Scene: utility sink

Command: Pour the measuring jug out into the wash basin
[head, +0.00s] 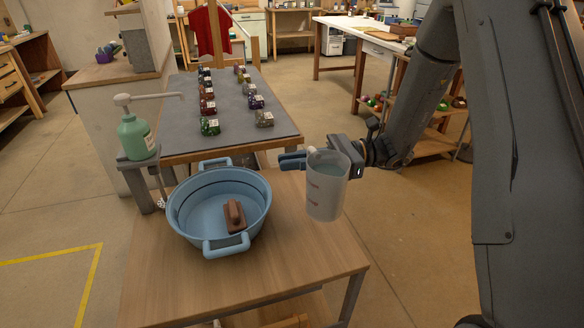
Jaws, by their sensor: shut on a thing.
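The measuring jug (326,190) is a translucent whitish vessel with red marks on its side. It is close to upright, to the right of the basin and over the right part of the wooden table. Liquid seems to show inside near its top. My gripper (300,160) is shut on the jug near its rim, with the fingers pointing left. The wash basin (186,226) is blue with two handles and stands on the table. A brown brush-like block (235,215) lies inside it. The jug is apart from the basin, with a small gap between them.
A green pump bottle (136,138) stands on a small grey shelf at the basin's back left. Behind is a grey-topped table (180,120) with rows of small packages. The front of the wooden table (240,283) is clear. A yellow floor line (88,285) runs at the left.

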